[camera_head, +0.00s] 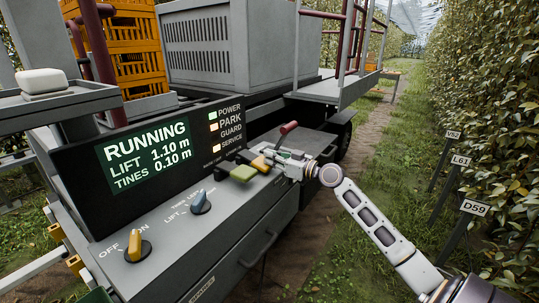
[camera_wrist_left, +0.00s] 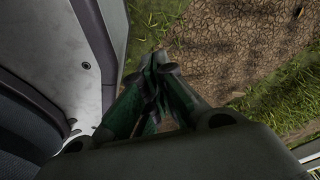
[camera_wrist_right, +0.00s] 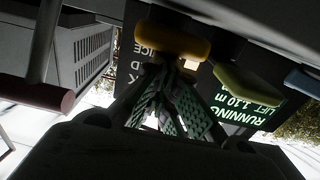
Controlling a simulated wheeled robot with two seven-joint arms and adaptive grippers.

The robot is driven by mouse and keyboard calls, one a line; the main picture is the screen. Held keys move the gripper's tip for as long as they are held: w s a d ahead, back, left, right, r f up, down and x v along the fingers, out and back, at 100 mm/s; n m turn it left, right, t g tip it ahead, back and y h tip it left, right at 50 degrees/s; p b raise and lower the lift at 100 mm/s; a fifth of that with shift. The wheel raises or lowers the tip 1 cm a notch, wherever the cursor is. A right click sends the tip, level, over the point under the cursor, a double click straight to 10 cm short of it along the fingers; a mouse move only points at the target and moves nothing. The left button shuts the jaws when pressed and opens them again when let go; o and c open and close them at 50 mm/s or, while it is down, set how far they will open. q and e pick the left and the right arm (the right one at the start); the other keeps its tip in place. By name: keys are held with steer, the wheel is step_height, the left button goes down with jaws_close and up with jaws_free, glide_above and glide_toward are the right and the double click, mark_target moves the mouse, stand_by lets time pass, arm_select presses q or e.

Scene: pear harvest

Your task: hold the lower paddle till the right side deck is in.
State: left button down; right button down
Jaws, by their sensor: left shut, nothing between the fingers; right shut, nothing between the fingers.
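My right gripper (camera_head: 273,156) is shut at the far end of the console, right at the yellow paddle (camera_head: 260,164). In the right wrist view the shut fingers (camera_wrist_right: 172,68) reach up to the yellow paddle (camera_wrist_right: 172,40); I cannot tell if they press it. A green paddle (camera_head: 243,174) sits beside it, nearer me. Paddle labels are unreadable, so I cannot tell which is the lower one. The side deck (camera_head: 322,92), with red and grey rails, stands out at the machine's right. My left gripper (camera_wrist_left: 155,68) is shut and empty above the ground, outside the head view.
The display (camera_head: 146,156) reads RUNNING, lift 1.10 m, tines 0.10 m. A red-handled lever (camera_head: 288,128) stands behind the paddles. A yellow knob (camera_head: 138,247) and a blue knob (camera_head: 201,203) are nearer. Orange crates (camera_head: 135,55) are stacked behind. A hedge with signs (camera_head: 475,208) lines the right.

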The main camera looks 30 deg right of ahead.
steer(key=shift+f+b, duration=0.35)
steer(key=shift+b, duration=0.65)
arm_select(q)
steer(key=w+d, duration=0.1)
steer(key=w, duration=0.1)
steer(key=w+d+r, duration=0.1)
steer(key=shift+w+d+r, duration=0.1)
steer(key=shift+w+r, duration=0.05)
steer(key=shift+w, duration=0.2)
steer(key=shift+s+f, duration=0.1)
steer(key=shift+f, duration=0.1)
stand_by(2.0)
